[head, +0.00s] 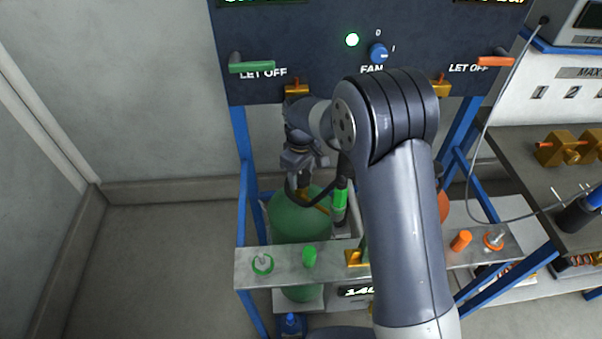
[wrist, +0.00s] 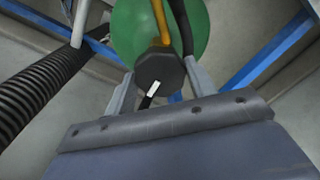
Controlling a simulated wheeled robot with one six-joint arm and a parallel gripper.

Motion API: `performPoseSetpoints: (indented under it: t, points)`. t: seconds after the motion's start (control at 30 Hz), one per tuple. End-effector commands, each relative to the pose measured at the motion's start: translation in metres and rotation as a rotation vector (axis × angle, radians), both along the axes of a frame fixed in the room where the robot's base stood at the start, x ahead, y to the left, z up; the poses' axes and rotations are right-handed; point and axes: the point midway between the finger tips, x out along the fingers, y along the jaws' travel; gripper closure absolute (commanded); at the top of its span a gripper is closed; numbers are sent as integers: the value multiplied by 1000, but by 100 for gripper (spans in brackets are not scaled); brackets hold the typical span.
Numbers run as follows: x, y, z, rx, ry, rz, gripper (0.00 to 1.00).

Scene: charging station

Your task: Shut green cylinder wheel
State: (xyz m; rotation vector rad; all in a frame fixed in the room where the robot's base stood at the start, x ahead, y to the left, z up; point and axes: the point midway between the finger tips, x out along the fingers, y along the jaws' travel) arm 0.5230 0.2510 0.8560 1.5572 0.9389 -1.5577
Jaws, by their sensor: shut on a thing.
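The green cylinder (head: 297,222) stands in the blue-framed rack below the panel. Its rounded top also shows in the wrist view (wrist: 197,38). Its dark, many-sided wheel (wrist: 157,68) sits between the two grey fingers of my gripper (wrist: 160,85), which is shut on it. The wheel carries a white mark, and a yellow-brown pipe runs from it across the cylinder's top. In the head view my gripper (head: 302,165) points down above the cylinder, and the wheel is hard to make out there.
The dark panel above has a green LET OFF lever (head: 252,67), a blue FAN knob (head: 378,53) and an orange lever (head: 497,60). A grey shelf (head: 285,268) with green and orange caps crosses in front of the cylinder. Blue rack posts stand close on both sides.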

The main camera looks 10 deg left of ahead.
Motion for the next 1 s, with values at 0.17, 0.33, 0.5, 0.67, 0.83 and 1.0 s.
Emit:
performPoseSetpoints:
  t: [0.17, 0.33, 0.5, 0.67, 0.83, 1.0]
  points:
    - [1, 0, 1, 0, -2, -44, 70]
    - [1, 0, 1, 1, -3, -62, 70]
    - [1, 0, 1, 1, -2, -64, 70]
    - [1, 0, 1, 1, -2, -65, 70]
    - [0, 0, 1, 1, -2, -63, 35]
    - [0, 0, 0, 1, 0, -62, 25]
